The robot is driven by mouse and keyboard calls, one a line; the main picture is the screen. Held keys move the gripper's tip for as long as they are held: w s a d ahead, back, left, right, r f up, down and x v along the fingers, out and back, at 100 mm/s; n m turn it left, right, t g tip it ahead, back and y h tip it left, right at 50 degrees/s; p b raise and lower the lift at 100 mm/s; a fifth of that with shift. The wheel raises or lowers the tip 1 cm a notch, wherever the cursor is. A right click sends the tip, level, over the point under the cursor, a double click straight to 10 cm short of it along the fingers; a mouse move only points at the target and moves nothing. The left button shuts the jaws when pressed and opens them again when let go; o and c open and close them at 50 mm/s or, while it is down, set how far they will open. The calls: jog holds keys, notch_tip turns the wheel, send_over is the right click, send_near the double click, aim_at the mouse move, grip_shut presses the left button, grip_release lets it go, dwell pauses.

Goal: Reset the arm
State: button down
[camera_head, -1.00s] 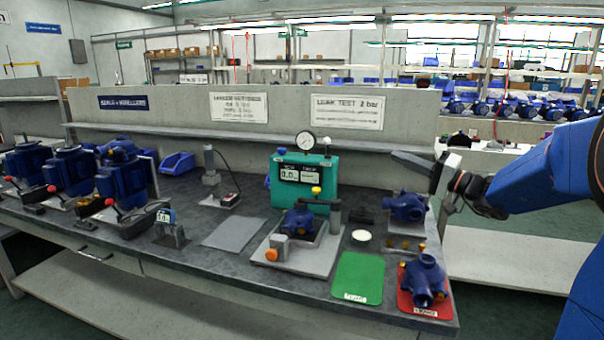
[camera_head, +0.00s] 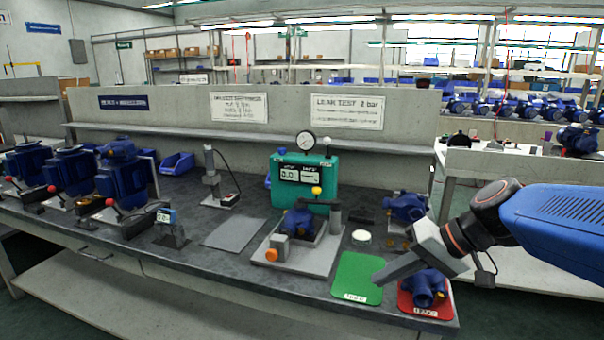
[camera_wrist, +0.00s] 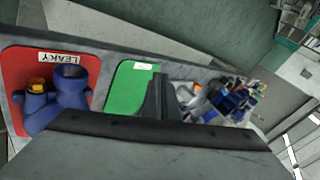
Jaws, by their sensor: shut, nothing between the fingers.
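My arm reaches in from the right in the head view. My gripper (camera_head: 388,276) is shut and empty, its fingers pointing left and down above the green mat's right edge. In the wrist view the shut gripper (camera_wrist: 159,92) stands in front of the green mat.
The green mat (camera_head: 356,274) is empty. A teal leak tester (camera_head: 318,170) with a gauge stands behind a fixture holding a blue pump (camera_head: 299,221). Another blue pump (camera_head: 407,206) stands at the bench's back right. A grey mat (camera_head: 234,233) lies bare. Several blue pumps stand at left.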

jog(key=s+d+f+h, duration=0.3)
jog(key=s+d+h, duration=0.1)
jog(key=s+d, duration=0.1)
jog(key=s+d+f+t+h, duration=0.1)
jog(key=s+d+f+h, duration=0.3)
jog(key=s+d, duration=0.2)
jog(key=shift+s+d, duration=0.3)
jog(key=shift+s, duration=0.5)
